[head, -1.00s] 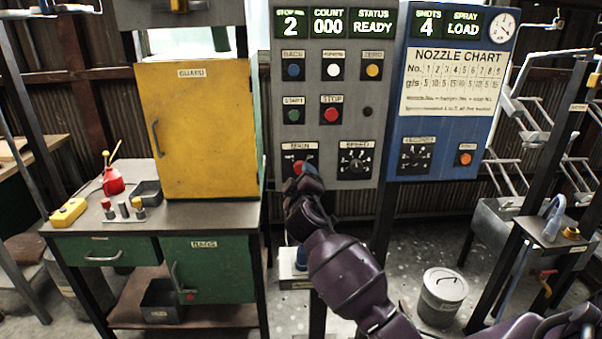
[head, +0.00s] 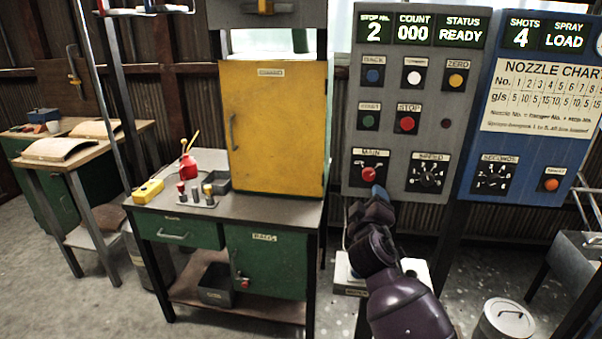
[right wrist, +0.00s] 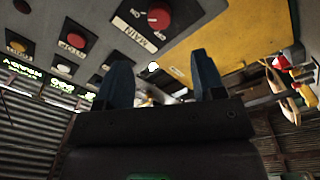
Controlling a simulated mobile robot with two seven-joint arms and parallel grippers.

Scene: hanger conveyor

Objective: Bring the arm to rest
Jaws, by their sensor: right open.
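My right gripper (head: 378,192) is in front of the grey control panel (head: 462,110), just below the red MAIN knob (head: 369,173). In the right wrist view its two blue fingers (right wrist: 160,80) stand apart with nothing held between them. The MAIN knob also shows in that view (right wrist: 159,15), beyond the fingers and apart from them. My right arm comes up from the bottom of the head view. My left gripper does not show.
A yellow GUARD cabinet (head: 273,128) stands on a green workbench (head: 180,232) left of the panel. A blue panel (head: 545,130) adjoins on the right. A lidded can (head: 503,321) stands on the floor at lower right. Another bench (head: 45,165) is at far left.

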